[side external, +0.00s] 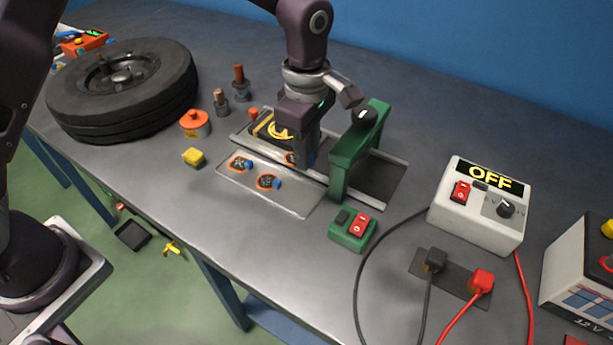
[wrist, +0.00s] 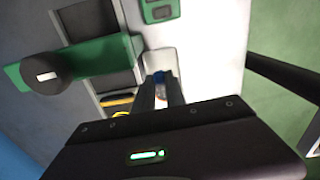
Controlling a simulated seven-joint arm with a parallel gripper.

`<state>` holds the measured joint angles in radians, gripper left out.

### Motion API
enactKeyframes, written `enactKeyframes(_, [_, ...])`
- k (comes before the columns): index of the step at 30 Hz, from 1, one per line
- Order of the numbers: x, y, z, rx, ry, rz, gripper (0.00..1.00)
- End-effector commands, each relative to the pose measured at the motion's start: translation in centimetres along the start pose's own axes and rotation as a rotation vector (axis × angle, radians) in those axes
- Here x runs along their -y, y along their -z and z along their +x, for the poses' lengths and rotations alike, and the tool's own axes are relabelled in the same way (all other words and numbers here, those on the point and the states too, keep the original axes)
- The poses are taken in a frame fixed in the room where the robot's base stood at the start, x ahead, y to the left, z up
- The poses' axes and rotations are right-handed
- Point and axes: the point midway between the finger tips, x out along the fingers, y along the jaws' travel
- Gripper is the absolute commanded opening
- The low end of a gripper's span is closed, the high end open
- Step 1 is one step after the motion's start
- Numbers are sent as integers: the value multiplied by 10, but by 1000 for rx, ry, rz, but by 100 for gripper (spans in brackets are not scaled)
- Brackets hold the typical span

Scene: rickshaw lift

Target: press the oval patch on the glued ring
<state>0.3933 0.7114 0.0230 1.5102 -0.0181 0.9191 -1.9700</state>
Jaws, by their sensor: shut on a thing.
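Two oval patches (side external: 240,163) (side external: 268,182) with orange rims and blue tabs lie on a clear sheet at the front. A third orange-rimmed patch (side external: 290,158) shows partly beside my gripper (side external: 303,163), which points down at the sheet's back edge. In the wrist view a blue tab (wrist: 158,75) shows at the fingertips of my gripper (wrist: 160,85), which is shut on it. A yellow ring (side external: 280,130) on a dark piece lies just behind and left of the fingers; my gripper partly hides it. I cannot tell whether the held patch touches the surface below.
A green clamp frame (side external: 357,150) with a black knob stands close right of my gripper. A green switch box (side external: 352,231) and a white box reading OFF (side external: 480,208) are further right. A tyre (side external: 122,90), an orange-topped tin (side external: 195,124) and a yellow block (side external: 194,157) are left.

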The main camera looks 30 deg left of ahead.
Motion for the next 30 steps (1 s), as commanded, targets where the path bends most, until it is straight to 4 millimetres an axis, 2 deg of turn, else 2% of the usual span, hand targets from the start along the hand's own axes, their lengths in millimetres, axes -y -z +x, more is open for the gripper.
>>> enactKeyframes(3, [-1, -1, -34, 3, -5, -1, 0])
enactKeyframes(6, [0, 0, -54, 1, -3, 0, 0])
enactKeyframes(11, [-6, 4, -68, 0, 2, 28, 0])
enactKeyframes(14, [-24, 18, -61, 2, 5, 127, 0])
enactKeyframes(22, [-93, 90, -18, 5, 5, 590, 0])
enactKeyframes(24, [-104, 106, -9, 4, 4, 692, 0])
enactKeyframes(27, [-113, 120, -1, 3, 2, 783, 0])
enactKeyframes(30, [-116, 124, 4, 3, 3, 820, 0])
